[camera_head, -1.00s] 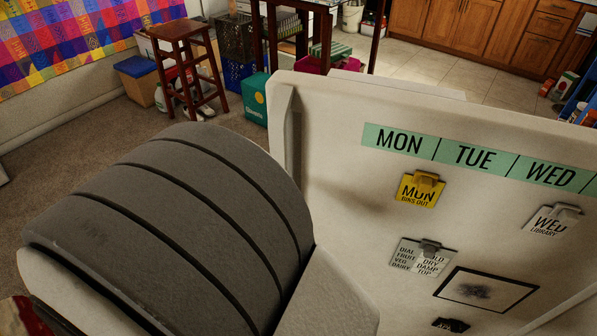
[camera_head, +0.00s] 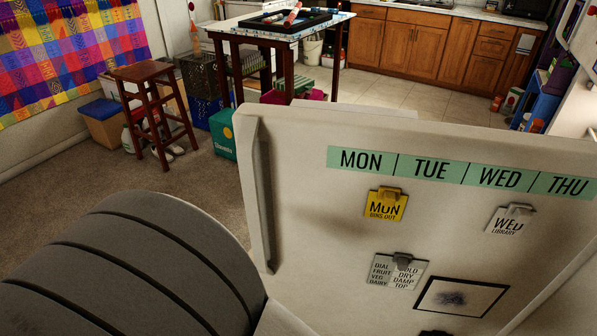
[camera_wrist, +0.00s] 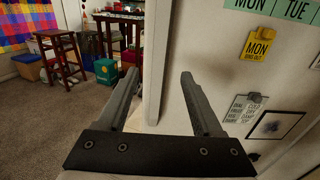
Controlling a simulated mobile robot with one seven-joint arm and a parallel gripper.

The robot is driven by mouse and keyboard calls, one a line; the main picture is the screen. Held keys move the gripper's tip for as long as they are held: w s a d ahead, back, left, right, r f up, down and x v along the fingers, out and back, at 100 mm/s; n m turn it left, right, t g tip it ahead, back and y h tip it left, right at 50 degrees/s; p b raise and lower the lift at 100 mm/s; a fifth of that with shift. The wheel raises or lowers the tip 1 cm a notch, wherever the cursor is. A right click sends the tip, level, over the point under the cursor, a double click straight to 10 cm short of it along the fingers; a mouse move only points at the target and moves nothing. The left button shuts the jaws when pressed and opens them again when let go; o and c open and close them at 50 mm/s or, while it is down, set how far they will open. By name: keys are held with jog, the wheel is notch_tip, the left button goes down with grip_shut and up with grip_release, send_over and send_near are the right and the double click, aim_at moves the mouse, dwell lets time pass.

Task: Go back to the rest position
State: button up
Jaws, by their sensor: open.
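My gripper (camera_wrist: 158,100) shows in the wrist view with its two grey fingers spread apart and nothing between them. It points toward the left edge of a white board panel (camera_head: 300,215) and the carpet beyond it. A large grey ribbed part of my own arm fills the lower left of the head view. The gripper's fingertips do not show in the head view.
The panel carries a green day strip (camera_head: 463,172), a yellow MON card (camera_head: 386,206), a WED card (camera_head: 510,221) and other notes. Carpet (camera_head: 200,185) lies open at left. A wooden stool (camera_head: 150,105), teal box (camera_head: 222,135) and table (camera_head: 285,30) stand behind.

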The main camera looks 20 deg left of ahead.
jog(key=w+d+r+m+g+h+p, duration=0.1)
jog(key=w+d+r+m+g+h, duration=0.25)
jog(key=d+m, duration=0.4)
jog(key=w+d+r+m+g+h+p, duration=0.1)
jog(key=w+d+r+m+g+h, duration=0.3)
jog(key=d, duration=0.6)
jog(key=w+d+r+m+g+h+p, duration=0.1)
jog(key=w+d+r+m+g+h, duration=0.1)
jog(key=w+d+m+h, duration=0.55)
jog(key=s+d+r+m+g+y+p, duration=0.1)
jog(key=s+d+r+m+g+y, duration=0.1)
jog(key=s+d+m+g+y, duration=0.3)
jog(key=s+d+r+m+g+y+p, duration=0.1)
jog(key=s+d+r+m+y, duration=0.15)
jog(key=d+m, duration=0.5)
jog(key=r+m+t+y, duration=0.1)
jog(key=m, duration=0.1)
jog(key=d+r+m+t+y+p, duration=0.1)
jog(key=r+m, duration=0.1)
jog(key=s+d+r+m+t+y, duration=0.1)
jog(key=r+m, duration=0.1)
jog(key=m, duration=0.1)
jog(key=shift+r+t+y, duration=0.1)
jog(key=shift+t+y, duration=0.15)
jog(key=shift+y, duration=0.1)
